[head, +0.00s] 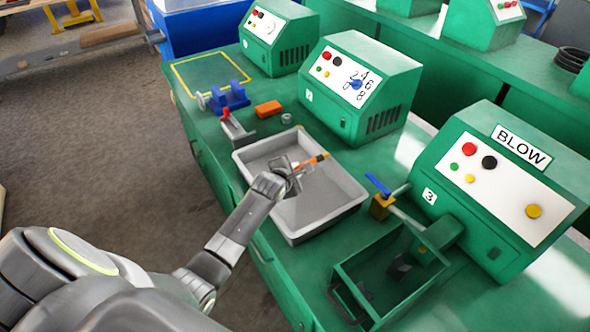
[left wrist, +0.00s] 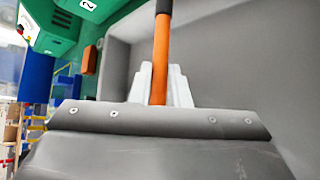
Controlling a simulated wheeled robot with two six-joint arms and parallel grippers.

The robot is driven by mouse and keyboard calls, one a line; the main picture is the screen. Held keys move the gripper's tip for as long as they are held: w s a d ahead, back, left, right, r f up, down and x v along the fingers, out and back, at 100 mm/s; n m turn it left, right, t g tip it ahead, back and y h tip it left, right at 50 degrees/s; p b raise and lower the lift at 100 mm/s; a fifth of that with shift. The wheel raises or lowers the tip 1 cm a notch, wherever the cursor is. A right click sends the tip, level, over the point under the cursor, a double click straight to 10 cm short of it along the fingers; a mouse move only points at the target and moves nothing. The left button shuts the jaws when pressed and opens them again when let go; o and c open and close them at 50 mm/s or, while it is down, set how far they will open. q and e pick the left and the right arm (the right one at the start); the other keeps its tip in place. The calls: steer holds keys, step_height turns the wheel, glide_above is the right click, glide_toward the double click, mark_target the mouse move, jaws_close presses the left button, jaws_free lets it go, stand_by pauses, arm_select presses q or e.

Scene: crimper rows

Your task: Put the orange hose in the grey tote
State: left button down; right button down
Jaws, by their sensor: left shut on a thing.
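The orange hose (head: 313,160) is a short thin piece with a dark end. My left gripper (head: 292,170) is shut on it and holds it over the inside of the grey tote (head: 352,205). In the left wrist view the hose (left wrist: 161,55) stands out from between the pale fingers (left wrist: 160,85), with the grey tote wall (left wrist: 240,60) behind it. I cannot tell whether the hose touches the tote floor. The gripper hides the hose's near end. My right gripper is not in view.
Right of the tote are a blue-handled valve (head: 381,200) and an open green bin (head: 350,290). Green machines, one marked BLOW (head: 510,180), stand behind.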

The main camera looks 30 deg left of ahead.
arm_select(q)
steer(key=shift+f, duration=0.15)
steer(key=shift+f+b, duration=0.3)
steer(key=shift+f, duration=0.2)
steer(key=c, duration=1.4)
jaws_free()
steer(key=shift+r+p, duration=0.3)
steer(key=shift+r, duration=0.25)
steer(key=shift+s+r, duration=0.15)
steer(key=shift+r, duration=0.05)
steer(key=v, duration=1.1)
steer(key=shift+s+r, duration=0.15)
steer(key=shift+s, duration=0.1)
